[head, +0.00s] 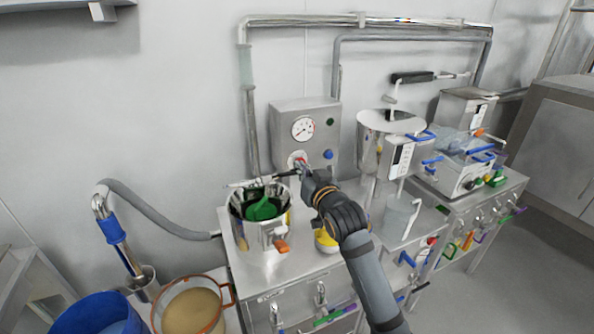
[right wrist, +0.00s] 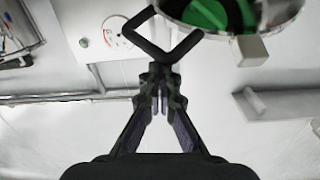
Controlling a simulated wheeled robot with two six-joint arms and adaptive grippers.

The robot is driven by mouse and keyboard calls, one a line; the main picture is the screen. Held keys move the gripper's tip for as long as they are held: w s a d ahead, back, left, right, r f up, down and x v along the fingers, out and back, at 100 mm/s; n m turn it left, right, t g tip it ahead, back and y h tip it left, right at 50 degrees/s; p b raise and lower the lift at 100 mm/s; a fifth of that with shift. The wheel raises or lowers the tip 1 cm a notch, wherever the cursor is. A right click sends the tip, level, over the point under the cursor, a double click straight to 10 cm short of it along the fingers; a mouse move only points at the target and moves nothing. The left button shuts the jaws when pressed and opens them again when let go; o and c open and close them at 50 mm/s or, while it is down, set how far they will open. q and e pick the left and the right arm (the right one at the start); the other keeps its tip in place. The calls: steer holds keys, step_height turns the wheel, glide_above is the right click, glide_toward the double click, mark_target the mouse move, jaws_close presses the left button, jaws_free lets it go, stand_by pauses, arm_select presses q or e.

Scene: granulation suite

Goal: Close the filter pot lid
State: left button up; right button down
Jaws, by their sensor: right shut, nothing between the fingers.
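The filter pot (head: 246,234) is a steel pot on the left steel cabinet, with green inside showing from above. Its rim and green inside also show at the top of the right wrist view (right wrist: 268,15). A thin dark bar (head: 268,178) crosses over the pot's rim; I cannot tell whether it belongs to the lid. My right gripper (head: 303,169) is shut and empty, just right of the pot's rim. In the right wrist view, its tips (right wrist: 160,72) are close to a black angular loop handle (right wrist: 144,43); contact is unclear. My left gripper is not in view.
A gauge box (head: 302,112) stands behind the pot, with pipes on the wall. A yellow-filled bowl (head: 325,240) sits under my right arm. A steel hopper (head: 378,133) and a pitcher (head: 400,217) are to the right. A tan-filled bucket (head: 192,310) stands front left.

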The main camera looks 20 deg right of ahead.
arm_select(q)
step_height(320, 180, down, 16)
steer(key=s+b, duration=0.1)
steer(key=b, duration=1.2)
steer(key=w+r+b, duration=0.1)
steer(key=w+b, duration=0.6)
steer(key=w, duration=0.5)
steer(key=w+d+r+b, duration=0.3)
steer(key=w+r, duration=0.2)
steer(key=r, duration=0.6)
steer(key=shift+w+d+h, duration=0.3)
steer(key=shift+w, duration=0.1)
arm_select(e)
steer(key=s+f+t, duration=0.4)
steer(key=f+t, duration=0.2)
steer(key=f, duration=0.8)
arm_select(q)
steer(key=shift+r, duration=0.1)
arm_select(e)
steer(key=shift+s+d, duration=0.1)
steer(key=shift+d, duration=0.05)
